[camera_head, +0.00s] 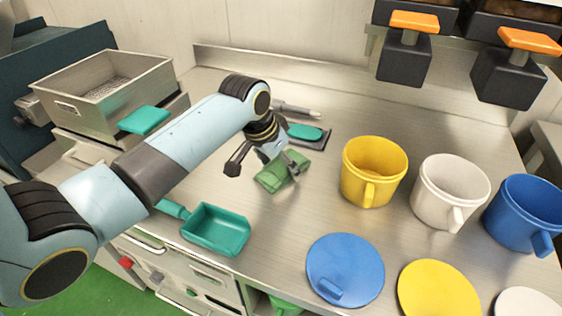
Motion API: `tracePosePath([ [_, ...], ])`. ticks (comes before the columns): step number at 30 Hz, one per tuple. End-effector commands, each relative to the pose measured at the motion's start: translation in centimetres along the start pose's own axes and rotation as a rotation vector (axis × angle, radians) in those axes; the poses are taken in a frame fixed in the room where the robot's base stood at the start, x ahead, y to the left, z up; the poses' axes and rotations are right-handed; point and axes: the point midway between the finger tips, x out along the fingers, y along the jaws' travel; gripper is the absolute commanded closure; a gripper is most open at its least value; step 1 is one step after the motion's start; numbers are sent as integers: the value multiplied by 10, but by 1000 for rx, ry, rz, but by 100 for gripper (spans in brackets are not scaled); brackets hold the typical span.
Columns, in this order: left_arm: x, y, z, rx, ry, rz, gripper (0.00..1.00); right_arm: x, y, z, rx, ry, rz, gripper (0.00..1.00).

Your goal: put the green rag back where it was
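The green rag (272,181) lies as a small folded bundle on the steel worktop (310,205), near the middle of the view. My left gripper (264,166) is right at it, coming in from the upper left. Its dark fingers are spread apart: one is to the left of the rag, clear of it, and the other is over the rag's right part. I cannot tell whether that finger touches the rag. Part of the rag is hidden by the gripper. My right gripper is not in view.
A teal scoop (217,229) lies left of the rag. Behind it lie a teal-topped tool (304,131) and a metal rod (298,111). Yellow (371,174), white (449,195) and blue (527,215) pitchers stand right, with lids, including a blue one (345,268), in front. A steel bin (105,88) is back left.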

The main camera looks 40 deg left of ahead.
Motion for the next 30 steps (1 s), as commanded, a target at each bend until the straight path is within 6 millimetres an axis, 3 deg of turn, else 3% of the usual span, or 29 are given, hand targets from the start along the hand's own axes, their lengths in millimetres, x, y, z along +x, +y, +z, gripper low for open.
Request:
tracePosePath([
  [10,-1,0,0,0,0,0,16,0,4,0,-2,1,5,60],
  [14,-11,0,-1,1,1,-1,16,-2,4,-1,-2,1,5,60],
  [24,-84,-1,-2,3,3,-3,16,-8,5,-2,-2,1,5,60],
  [30,-114,-1,-2,1,1,-1,16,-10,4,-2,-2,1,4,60],
])
